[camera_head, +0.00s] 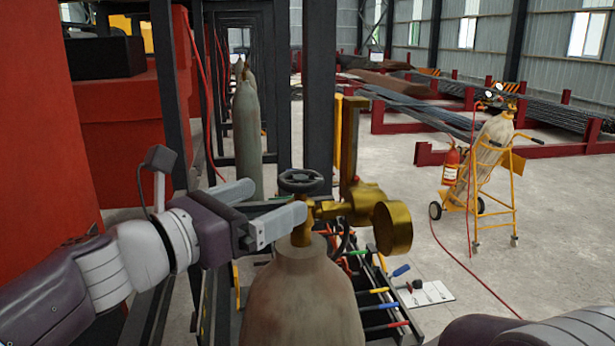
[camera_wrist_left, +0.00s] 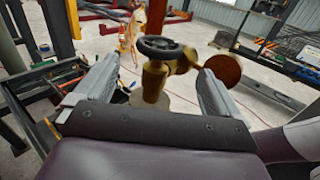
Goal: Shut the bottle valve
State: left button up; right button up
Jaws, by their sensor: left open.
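The gas bottle (camera_head: 303,300) stands upright at the bottom centre of the head view, grey-brown and worn. A brass valve body (camera_head: 302,236) sits on its neck, with a dark round handwheel (camera_head: 300,181) on top. A brass regulator with a round gauge (camera_head: 392,228) sticks out to the right. My left gripper (camera_head: 275,202) is open beside the valve, just below the handwheel's level. In the left wrist view, the handwheel (camera_wrist_left: 160,47) and the brass valve body (camera_wrist_left: 154,82) show between and beyond the two spread fingers (camera_wrist_left: 160,70). I see no contact. My right gripper is out of frame.
A dark frame post (camera_head: 318,100) stands close behind the valve. A tool rack (camera_head: 375,290) with coloured handles is right of the bottle. Another grey bottle (camera_head: 247,130) stands behind. A yellow trolley (camera_head: 495,175) with a bottle is at right. Open floor lies between.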

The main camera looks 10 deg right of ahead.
aim_at(304, 183)
pick_arm(q)
jog(key=p+x, duration=0.2)
jog(key=x, duration=0.6)
jog(key=shift+w+d, duration=0.1)
jog(key=shift+w, duration=0.05)
jog(key=shift+w+d+f, duration=0.1)
jog(key=shift+w+d, duration=0.25)
jog(key=shift+d, duration=0.15)
jog(key=c, duration=1)
